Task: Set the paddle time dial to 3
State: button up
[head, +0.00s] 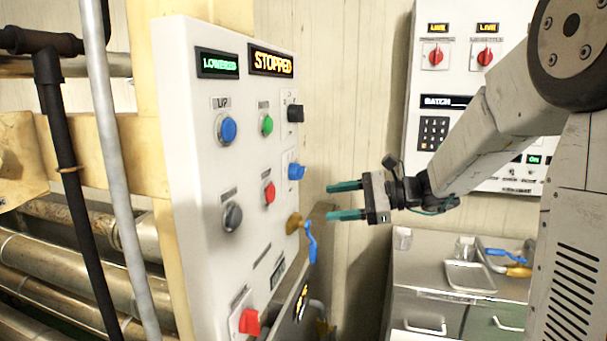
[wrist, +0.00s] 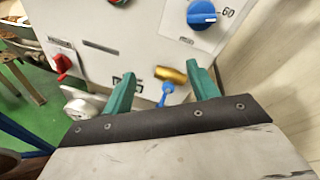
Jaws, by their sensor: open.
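The white control panel (head: 245,160) faces my gripper and carries two dials near its right edge. The upper dial is black (head: 295,113). The lower dial is blue (head: 296,172) and also shows in the wrist view (wrist: 201,13), with a "60" mark at its right. I cannot read which one is labelled paddle time, nor any 3 mark. My gripper (head: 331,201) is open and empty, right of the panel and slightly lower than the blue dial, apart from it. In the wrist view my green fingers (wrist: 160,72) are spread, with the blue dial above them.
A brass fitting (head: 294,223) with a blue lever (head: 311,243) sits below the blue dial. The panel also has a red button (head: 269,192), a red switch (head: 249,321) and a "STOPPED" display (head: 271,61). A second panel (head: 422,80) and a steel cabinet (head: 405,275) stand behind.

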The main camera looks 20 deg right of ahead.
aim_at(297, 172)
jog(key=w+d+r+m+t+y, duration=0.1)
jog(key=w+r+m+t, duration=0.2)
jog(key=r, duration=0.2)
jog(key=x, duration=0.7)
jog(key=shift+a+f, duration=0.2)
jog(key=shift+a, duration=0.1)
jog(key=shift+w, duration=0.15)
jog(key=c, duration=1)
